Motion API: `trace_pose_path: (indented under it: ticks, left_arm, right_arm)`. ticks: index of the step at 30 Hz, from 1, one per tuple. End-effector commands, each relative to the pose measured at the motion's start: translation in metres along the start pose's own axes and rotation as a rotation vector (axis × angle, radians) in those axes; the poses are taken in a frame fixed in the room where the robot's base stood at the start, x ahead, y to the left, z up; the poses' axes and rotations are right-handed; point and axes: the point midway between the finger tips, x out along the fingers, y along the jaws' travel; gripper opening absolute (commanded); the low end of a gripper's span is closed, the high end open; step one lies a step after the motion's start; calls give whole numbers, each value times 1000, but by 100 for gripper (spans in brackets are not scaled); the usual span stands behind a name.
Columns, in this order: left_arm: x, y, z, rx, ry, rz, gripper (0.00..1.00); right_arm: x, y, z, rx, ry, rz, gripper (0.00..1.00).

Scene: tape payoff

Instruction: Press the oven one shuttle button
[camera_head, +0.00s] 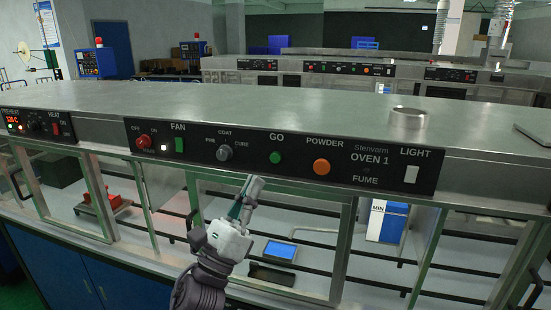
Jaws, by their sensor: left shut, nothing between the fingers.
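The Oven 1 control panel (345,168) runs along the front of the steel hood. No label on it that I can read says shuttle. A round green button (275,157) sits under the word GO, and a round orange button (321,167) sits under POWDER. My left gripper (252,184) is shut and empty, fingers pointing up. In the picture its tips are just below the panel, left of and below the green button, and appear apart from it. My right gripper is not in view.
The panel also has a selector knob (224,153), a green fan switch (180,145) and a white light switch (410,174). Framed openings lie below the hood, with a red object (85,197) and a blue-screened device (280,251) inside. A short metal collar (408,117) stands on the hood.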

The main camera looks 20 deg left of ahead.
Motion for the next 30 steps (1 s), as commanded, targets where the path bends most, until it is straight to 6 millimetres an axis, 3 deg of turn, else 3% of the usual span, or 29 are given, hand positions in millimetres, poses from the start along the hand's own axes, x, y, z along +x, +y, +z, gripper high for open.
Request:
trace_pose_path:
  ticks: [7, 17, 21, 30]
  left_arm:
    - [10, 8, -7, -3, -1, 1, 0]
    - [42, 31, -31, -3, -1, 1, 0]
    - [51, 39, -41, -1, -1, 0, 0]
    - [61, 45, -45, -2, 1, 1, 0]
  right_arm:
    - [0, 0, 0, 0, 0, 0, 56]
    - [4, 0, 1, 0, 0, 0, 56]
    - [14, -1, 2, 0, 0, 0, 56]
    - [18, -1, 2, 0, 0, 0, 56]
